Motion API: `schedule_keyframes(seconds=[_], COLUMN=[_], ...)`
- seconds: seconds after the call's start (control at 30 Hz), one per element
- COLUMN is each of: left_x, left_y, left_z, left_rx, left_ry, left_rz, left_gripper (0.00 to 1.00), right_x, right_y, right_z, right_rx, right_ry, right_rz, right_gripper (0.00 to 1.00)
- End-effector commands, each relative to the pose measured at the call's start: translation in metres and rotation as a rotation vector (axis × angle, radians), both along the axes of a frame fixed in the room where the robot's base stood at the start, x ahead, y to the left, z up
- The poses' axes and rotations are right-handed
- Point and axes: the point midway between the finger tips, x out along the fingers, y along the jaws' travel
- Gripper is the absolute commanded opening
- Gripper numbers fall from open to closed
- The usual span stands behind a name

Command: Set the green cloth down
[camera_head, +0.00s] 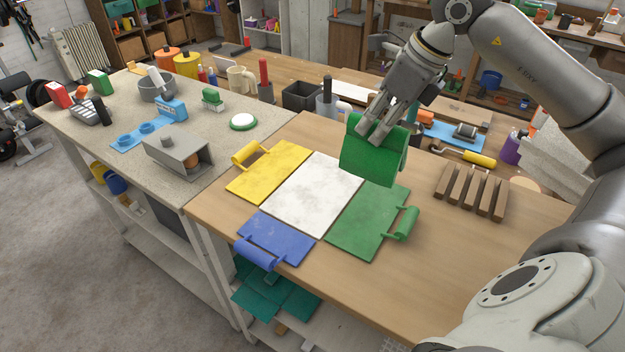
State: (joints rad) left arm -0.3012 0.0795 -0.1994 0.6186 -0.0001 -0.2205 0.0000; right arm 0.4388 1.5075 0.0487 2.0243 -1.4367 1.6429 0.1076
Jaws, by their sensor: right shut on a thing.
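The green cloth (368,163) hangs from my right gripper (374,128), draped down in a folded sheet. My right gripper is shut on its top edge and holds it above the far end of the green mat (362,225). Whether the cloth's lower edge touches the mat I cannot tell. The green mat lies flat on the wooden table (430,285), with a green roll (405,224) at its right edge. My left gripper does not show.
A white panel (312,195) lies beside the green mat, with a yellow mat (268,172) and a blue mat (277,238) around it. A slotted wooden rack (470,192) stands at the right. Tools and containers crowd the back. The table's front right is clear.

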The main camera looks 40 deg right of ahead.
Motion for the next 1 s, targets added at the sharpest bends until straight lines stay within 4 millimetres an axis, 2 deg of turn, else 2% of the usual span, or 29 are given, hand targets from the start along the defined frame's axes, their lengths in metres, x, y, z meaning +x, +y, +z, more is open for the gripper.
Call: schedule_keyframes(seconds=[0.03, 0.17, 0.57, 0.8, 1.0], left_x=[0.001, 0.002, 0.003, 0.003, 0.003], left_y=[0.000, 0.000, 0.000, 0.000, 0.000], left_z=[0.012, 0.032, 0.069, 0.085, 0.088], left_rx=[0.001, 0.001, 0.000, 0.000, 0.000], left_ry=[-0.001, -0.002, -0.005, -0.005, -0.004], left_rz=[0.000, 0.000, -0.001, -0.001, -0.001], left_gripper=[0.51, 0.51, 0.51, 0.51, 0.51], right_x=[0.003, 0.013, 0.057, 0.082, 0.092], right_y=[0.003, 0.015, 0.058, 0.083, 0.090], right_z=[0.005, 0.002, -0.029, -0.069, -0.086], right_rx=[0.003, 0.005, 0.006, 0.004, 0.000], right_ry=[-0.002, -0.003, -0.003, 0.002, -0.001], right_rz=[0.002, 0.007, 0.006, 0.005, 0.004], right_gripper=[0.00, 0.00, 0.00, 0.00, 0.00])
